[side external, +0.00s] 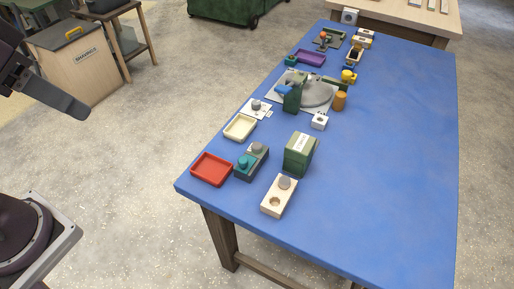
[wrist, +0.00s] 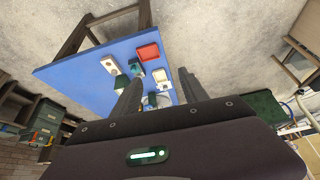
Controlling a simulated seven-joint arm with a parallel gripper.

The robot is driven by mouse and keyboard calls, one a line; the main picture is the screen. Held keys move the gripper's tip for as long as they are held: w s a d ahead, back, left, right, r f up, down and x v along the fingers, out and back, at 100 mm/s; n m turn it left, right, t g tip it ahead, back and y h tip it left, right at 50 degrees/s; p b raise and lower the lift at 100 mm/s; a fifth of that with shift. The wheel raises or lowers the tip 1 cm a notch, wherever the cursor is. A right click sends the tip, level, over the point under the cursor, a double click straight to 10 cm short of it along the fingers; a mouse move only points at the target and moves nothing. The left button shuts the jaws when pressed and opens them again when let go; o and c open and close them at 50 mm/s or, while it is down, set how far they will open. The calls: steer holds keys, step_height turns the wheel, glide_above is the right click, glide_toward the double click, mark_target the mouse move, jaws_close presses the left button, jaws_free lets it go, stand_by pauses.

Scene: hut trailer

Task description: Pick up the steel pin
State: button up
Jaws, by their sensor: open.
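Several short grey cylinders stand on the blue table; I cannot tell for certain which is the steel pin. One grey cylinder (side external: 285,183) is in a pale wooden block (side external: 272,204) that also has an empty hole. Another grey cylinder (side external: 257,147) is on a dark block (side external: 250,164) beside a teal knob. A third grey cylinder (side external: 256,104) is on a white plate (side external: 264,114). My gripper (wrist: 160,76) is open and empty, its two fingers apart in the wrist view. In the side view a dark finger (side external: 58,97) shows at the left, well off the table.
A red tray (side external: 211,169), a cream tray (side external: 240,127) and a green box (side external: 300,154) stand near the cylinders. A grey round plate (side external: 318,94) with green parts lies behind. The table's right side (side external: 395,150) is clear. A wooden bin (side external: 80,62) stands on the floor.

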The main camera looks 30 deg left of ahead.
steer(key=w+d+m+g, duration=0.2)
steer(key=w+d, duration=0.1)
steer(key=w, duration=0.8)
steer(key=m+g, duration=0.3)
steer(key=m, duration=0.1)
glide_above(257, 145)
steer(key=s, duration=0.1)
step_height(257, 145, down, 20)
steer(key=shift+m, duration=0.3)
steer(key=f, duration=0.7)
steer(key=w+f, duration=0.1)
steer(key=f, duration=0.2)
steer(key=shift+f, duration=0.35)
jaws_close()
